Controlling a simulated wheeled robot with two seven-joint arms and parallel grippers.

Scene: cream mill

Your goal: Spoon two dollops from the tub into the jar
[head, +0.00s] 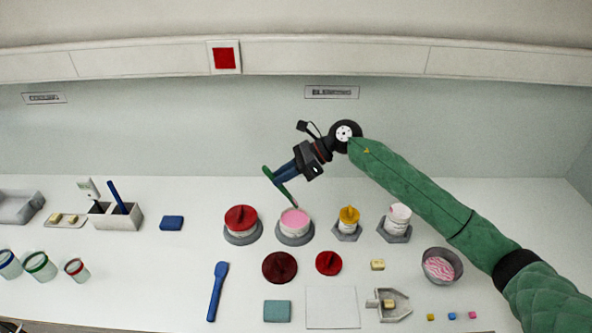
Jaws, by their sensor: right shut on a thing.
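My right gripper (284,174) is shut on a green spoon-like tool (271,178), which slants down to the right. The tool's lower end is at the tub's mouth; I cannot tell whether it touches the cream. A smaller white jar (398,218) with a pale pinkish top stands in a holder to the right; I cannot tell how full it is. My left gripper is not in view.
A red-lidded tub (241,217) and yellow-topped jar (348,217) flank the pink tub. In front lie two red lids (279,267) (328,263), a blue spatula (217,290), a teal block (277,311) and a white sheet (332,307). A grey bowl (455,272) stands right.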

